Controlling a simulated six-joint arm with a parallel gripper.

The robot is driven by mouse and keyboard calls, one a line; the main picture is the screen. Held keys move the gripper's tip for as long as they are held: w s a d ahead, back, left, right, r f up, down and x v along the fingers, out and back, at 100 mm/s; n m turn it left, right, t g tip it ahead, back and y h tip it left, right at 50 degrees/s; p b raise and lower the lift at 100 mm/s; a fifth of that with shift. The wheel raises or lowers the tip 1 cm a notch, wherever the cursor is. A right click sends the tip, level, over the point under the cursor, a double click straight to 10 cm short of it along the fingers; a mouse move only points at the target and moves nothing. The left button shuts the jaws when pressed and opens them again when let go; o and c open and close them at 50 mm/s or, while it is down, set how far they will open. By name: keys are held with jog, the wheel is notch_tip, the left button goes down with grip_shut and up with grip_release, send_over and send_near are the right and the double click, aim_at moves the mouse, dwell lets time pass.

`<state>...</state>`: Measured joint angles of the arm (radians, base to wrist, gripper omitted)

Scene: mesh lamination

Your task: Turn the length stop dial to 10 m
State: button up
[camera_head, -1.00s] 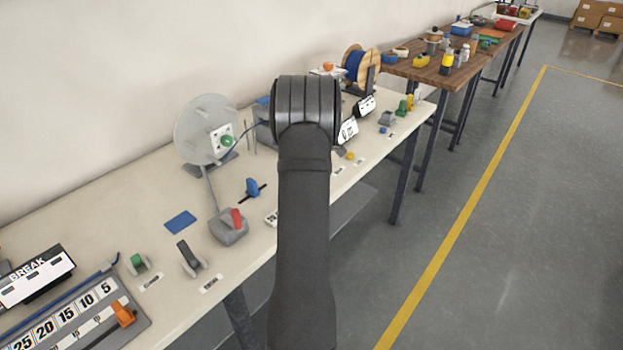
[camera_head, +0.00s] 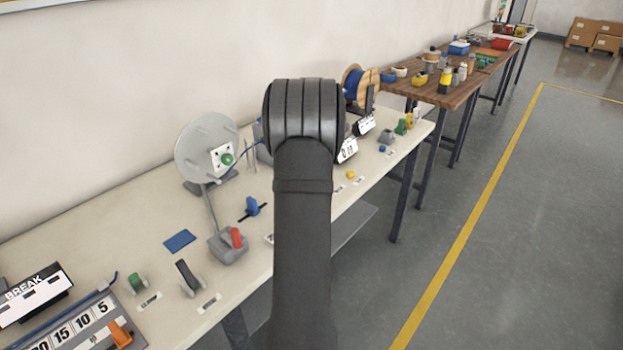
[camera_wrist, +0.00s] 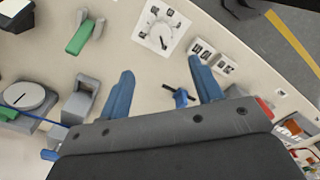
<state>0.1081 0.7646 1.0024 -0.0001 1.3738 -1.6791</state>
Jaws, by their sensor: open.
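In the wrist view, a white square plate with a round dial (camera_wrist: 158,36) lies at the upper middle. The dial has a light knob with a pointer and black marks around it; I cannot read the marks or the setting. My gripper (camera_wrist: 161,66) is open and empty, with its two blue fingers apart. The dial plate is beyond the fingertips, roughly in line with the gap between them, and not touched. In the head view my arm covers the gripper, and I cannot make out the dial there.
A small display (camera_wrist: 212,57) is right of the dial plate, and a green lever (camera_wrist: 80,36) in a grey holder is left. A blue piece on a black bar (camera_wrist: 181,97) shows between the fingers. The bench (camera_head: 110,222) also carries a grey reel (camera_head: 205,147) and a red-levered block (camera_head: 228,247).

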notch_tip(320, 180, up, 4)
jog(key=shift+f, duration=0.2)
notch_tip(320, 180, down, 18)
jog(key=shift+r, duration=0.25)
dwell(0.6)
